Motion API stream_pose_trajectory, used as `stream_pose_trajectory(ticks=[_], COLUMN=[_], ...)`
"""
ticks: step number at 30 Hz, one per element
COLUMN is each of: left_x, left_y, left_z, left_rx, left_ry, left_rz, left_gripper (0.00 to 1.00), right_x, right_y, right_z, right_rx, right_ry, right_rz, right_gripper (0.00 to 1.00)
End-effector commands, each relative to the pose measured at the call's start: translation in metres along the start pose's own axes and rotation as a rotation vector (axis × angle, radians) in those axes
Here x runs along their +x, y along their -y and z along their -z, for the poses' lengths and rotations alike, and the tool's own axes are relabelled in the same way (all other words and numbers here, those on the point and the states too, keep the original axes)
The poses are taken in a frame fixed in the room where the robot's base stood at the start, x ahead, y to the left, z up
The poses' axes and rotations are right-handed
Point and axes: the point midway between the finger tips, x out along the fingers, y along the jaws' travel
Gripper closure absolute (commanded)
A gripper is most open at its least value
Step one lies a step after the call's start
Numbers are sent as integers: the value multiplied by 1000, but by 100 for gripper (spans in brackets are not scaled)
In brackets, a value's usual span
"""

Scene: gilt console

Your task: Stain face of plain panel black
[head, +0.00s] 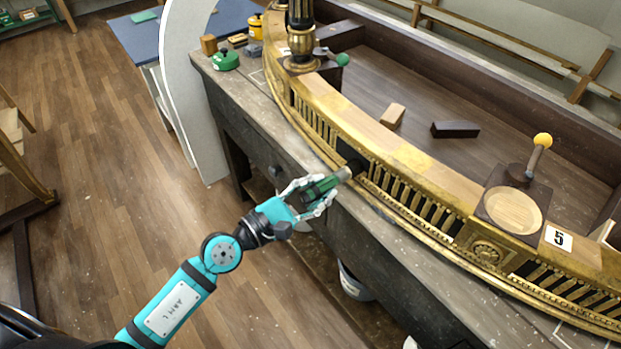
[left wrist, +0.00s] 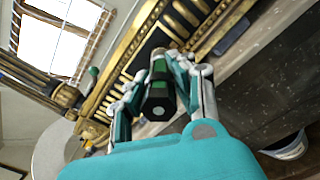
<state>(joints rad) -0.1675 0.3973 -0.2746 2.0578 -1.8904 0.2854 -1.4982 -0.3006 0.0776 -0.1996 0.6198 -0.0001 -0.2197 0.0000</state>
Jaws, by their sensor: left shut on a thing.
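My left gripper (head: 318,196) is shut on a green and black cylindrical tool (head: 322,187) with a pale collar and a dark tip. The tool points up and right at the gilt console front (head: 318,127). Its tip is at a dark plain panel (head: 357,159) between two runs of gilt slats; whether it touches cannot be told. In the left wrist view, the tool (left wrist: 159,92) sits between both fingers, its butt end toward the camera. The gilt front (left wrist: 125,62) lies beyond it, and the tool partly hides the dark area there. My right gripper is not in view.
The grey workbench (head: 250,100) carries the console. A pale block (head: 392,115), a black block (head: 455,130) and a number 5 card (head: 558,238) lie behind or on the curved rail. A green tin (head: 225,60) stands at the bench's far end. A bucket (head: 352,283) is below.

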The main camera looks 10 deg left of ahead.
Motion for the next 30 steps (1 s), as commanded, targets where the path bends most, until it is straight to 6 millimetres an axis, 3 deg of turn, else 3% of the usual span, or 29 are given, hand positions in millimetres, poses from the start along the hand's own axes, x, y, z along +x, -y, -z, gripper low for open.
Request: stream_pose_trajectory(ticks=[10,30], left_x=[2,1], left_y=[4,-29], left_z=[-2,22], left_rx=[2,4], left_ry=[0,0], left_rz=[-1,-1], left_gripper=[100,100], right_x=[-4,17], right_y=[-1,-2], right_z=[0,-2], right_rx=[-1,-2], right_ry=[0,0], right_rz=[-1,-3], right_gripper=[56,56])
